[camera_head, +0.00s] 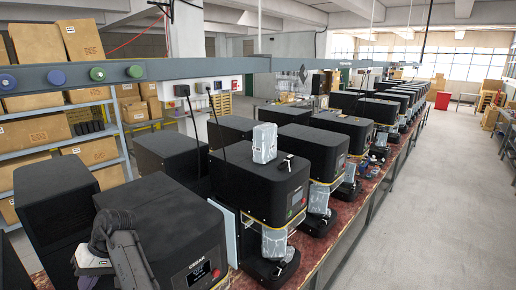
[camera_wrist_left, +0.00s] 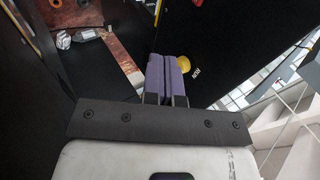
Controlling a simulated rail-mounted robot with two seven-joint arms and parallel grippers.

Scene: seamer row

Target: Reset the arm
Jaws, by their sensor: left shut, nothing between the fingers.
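My left gripper (camera_head: 88,272) is low at the left of the head view, beside the dark housing of the nearest seamer (camera_head: 180,235). Its white body and dark wrist show there; its fingertips are hard to make out. In the left wrist view, the purple fingers of the gripper (camera_wrist_left: 172,72) are pressed together with nothing between them. A yellow knob (camera_wrist_left: 184,64) shows just beyond the fingers, near a black machine face (camera_wrist_left: 225,50); I cannot tell whether they touch. My right gripper is not in view.
A row of black seamers runs away along a red-brown bench (camera_head: 345,215). A silver canister (camera_head: 265,142) stands on one seamer. Shelves with cardboard boxes (camera_head: 38,133) stand at left. A grey overhead rail (camera_head: 200,68) crosses above. The aisle floor (camera_head: 440,190) at right is clear.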

